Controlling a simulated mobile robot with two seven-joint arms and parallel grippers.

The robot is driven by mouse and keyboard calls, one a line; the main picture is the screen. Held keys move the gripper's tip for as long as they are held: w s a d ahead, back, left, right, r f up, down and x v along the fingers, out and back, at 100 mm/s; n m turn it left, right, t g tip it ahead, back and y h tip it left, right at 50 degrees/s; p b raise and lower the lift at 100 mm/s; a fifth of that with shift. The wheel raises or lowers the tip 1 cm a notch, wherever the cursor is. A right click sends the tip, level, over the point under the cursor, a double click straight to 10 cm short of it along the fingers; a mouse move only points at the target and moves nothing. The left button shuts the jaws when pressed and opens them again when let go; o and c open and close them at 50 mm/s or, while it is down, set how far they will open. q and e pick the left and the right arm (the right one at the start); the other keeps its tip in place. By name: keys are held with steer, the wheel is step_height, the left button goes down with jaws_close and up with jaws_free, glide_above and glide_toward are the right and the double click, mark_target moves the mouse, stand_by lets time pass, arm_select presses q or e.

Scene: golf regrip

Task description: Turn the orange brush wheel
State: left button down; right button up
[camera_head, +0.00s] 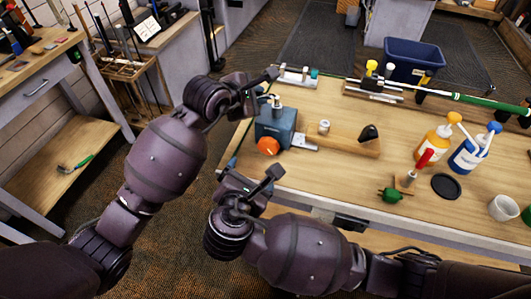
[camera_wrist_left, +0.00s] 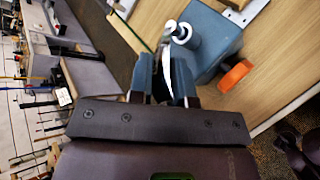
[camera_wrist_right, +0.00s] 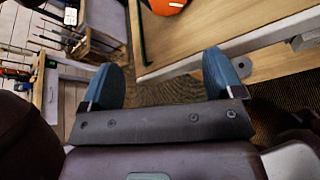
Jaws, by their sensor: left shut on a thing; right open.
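The orange brush wheel (camera_head: 268,146) is on the near side of a blue box (camera_head: 276,124) at the bench's left end. It also shows in the left wrist view (camera_wrist_left: 235,76) and at the top of the right wrist view (camera_wrist_right: 165,4). My left gripper (camera_head: 268,82) is beside the box's top, shut on a pale, thin curved strip (camera_wrist_left: 167,68); what the strip is, I cannot tell. My right gripper (camera_head: 258,178) is open and empty, below the wheel and apart from it, off the bench's left edge. In the right wrist view its fingers (camera_wrist_right: 165,75) are wide apart.
A wooden block (camera_head: 345,146) with a black knob lies right of the box. Orange (camera_head: 434,146) and blue-capped (camera_head: 468,156) bottles, a black disc (camera_head: 446,187) and a white cup (camera_head: 504,208) stand farther right. A long green-gripped club (camera_head: 460,97) lies at the back.

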mark_target(268, 148)
steer(key=shift+w+d+n+g+h, duration=0.1)
steer(key=shift+w+n+h, duration=0.2)
steer(key=shift+n, duration=0.65)
steer(key=shift+w+a+n+g+h, duration=0.15)
steer(key=shift+n+h, duration=0.3)
steer(key=shift+n, duration=0.45)
steer(key=shift+w+d+n+g+h, duration=0.15)
steer(key=shift+w+n+h, duration=0.15)
steer(key=shift+n, duration=0.65)
steer(key=x, duration=1.1)
steer(key=shift+w+d, duration=0.15)
steer(key=shift+w, duration=0.25)
steer(key=c, duration=0.9)
